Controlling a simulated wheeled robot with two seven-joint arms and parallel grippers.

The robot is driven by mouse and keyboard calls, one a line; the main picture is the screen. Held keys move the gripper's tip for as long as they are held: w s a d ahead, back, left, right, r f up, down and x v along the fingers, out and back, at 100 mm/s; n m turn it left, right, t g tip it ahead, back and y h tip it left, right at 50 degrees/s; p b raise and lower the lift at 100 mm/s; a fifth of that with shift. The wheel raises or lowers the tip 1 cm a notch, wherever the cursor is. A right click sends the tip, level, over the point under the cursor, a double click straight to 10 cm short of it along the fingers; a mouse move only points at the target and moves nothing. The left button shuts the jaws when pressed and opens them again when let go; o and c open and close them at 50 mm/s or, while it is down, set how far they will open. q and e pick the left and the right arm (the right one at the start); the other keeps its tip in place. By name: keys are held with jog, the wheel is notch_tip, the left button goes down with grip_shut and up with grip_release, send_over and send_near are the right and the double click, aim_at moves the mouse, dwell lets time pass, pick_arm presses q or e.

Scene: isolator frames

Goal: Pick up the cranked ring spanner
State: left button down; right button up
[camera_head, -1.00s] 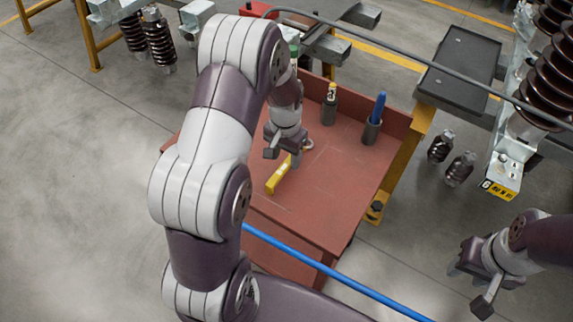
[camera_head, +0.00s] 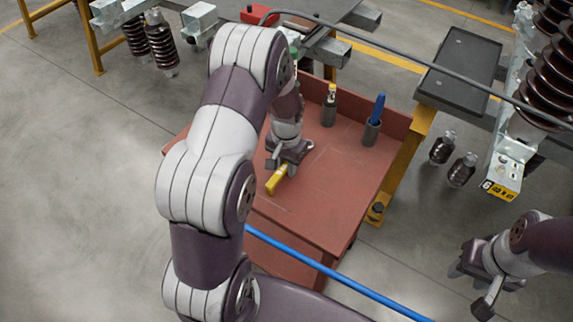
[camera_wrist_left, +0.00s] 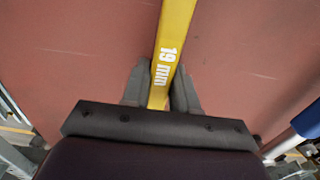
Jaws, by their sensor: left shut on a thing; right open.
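The cranked ring spanner (camera_head: 277,181) is yellow and is at the red table top, its near end showing in the head view. In the left wrist view its yellow shank (camera_wrist_left: 171,45) carries the mark "19 mm" and runs between the jaws. My left gripper (camera_head: 284,164) is shut on the spanner; its two grey fingers (camera_wrist_left: 160,88) flank the shank. The rest of the spanner is hidden by the gripper. I cannot tell whether it touches the table. My right gripper (camera_head: 474,285) is open and empty at the lower right, away from the table.
A blue bar (camera_head: 335,274) crosses in front. A black tray (camera_head: 459,65) stands at the right.

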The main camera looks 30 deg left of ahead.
pick_arm(q)
notch_tip(320, 180, up, 4)
jog(key=shift+w+f, duration=0.1)
jog(key=shift+f, duration=0.1)
jog(key=w+d+r, duration=0.7)
jog(key=d, duration=0.2)
jog(key=shift+w+r, duration=0.15)
jog(key=shift+w, duration=0.05)
jog(key=shift+s+d, duration=0.1)
